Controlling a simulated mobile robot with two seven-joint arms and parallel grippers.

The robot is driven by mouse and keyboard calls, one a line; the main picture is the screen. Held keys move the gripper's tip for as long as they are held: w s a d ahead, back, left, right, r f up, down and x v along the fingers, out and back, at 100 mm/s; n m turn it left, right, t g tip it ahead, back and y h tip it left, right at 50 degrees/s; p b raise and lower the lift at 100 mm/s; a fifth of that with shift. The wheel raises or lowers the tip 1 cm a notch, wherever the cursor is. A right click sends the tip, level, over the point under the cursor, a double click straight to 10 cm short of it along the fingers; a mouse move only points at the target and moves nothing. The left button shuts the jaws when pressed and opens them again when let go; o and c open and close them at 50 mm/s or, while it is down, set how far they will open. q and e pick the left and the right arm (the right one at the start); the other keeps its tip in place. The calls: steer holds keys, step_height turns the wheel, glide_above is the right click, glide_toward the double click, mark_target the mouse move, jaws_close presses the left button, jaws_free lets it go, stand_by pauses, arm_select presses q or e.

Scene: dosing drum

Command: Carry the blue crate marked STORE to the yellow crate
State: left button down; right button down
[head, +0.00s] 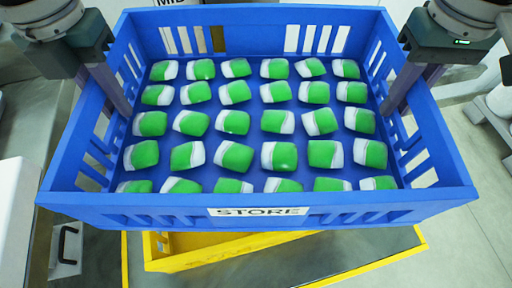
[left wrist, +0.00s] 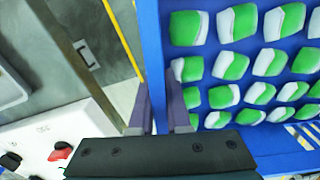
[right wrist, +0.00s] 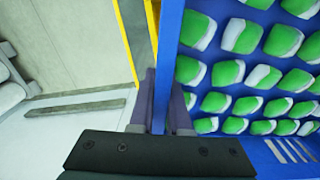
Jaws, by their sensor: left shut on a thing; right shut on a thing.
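The blue crate (head: 340,205) fills the middle of the head view, with a white STORE label (head: 258,211) on its near wall. Rows of green and white packs (head: 235,121) lie inside it. My left gripper (head: 122,108) is shut on the crate's left wall, and my right gripper (head: 392,106) is shut on its right wall. Each wrist view shows the fingers either side of a blue wall, at the left gripper (left wrist: 162,120) and right gripper (right wrist: 162,118). The yellow crate (head: 190,258) shows partly below the blue crate's near edge; the rest of it is hidden.
A grey surface with a yellow edge (head: 375,271) lies around the yellow crate. A white box-like thing (head: 16,215) stands at the left; the left wrist view shows a white panel with red and black knobs (left wrist: 65,140). Pale floor (head: 480,235) is open at the right.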

mark_target(127, 120)
arm_select(q)
steer(key=shift+w, duration=0.1)
arm_select(e)
steer(key=shift+w, duration=0.1)
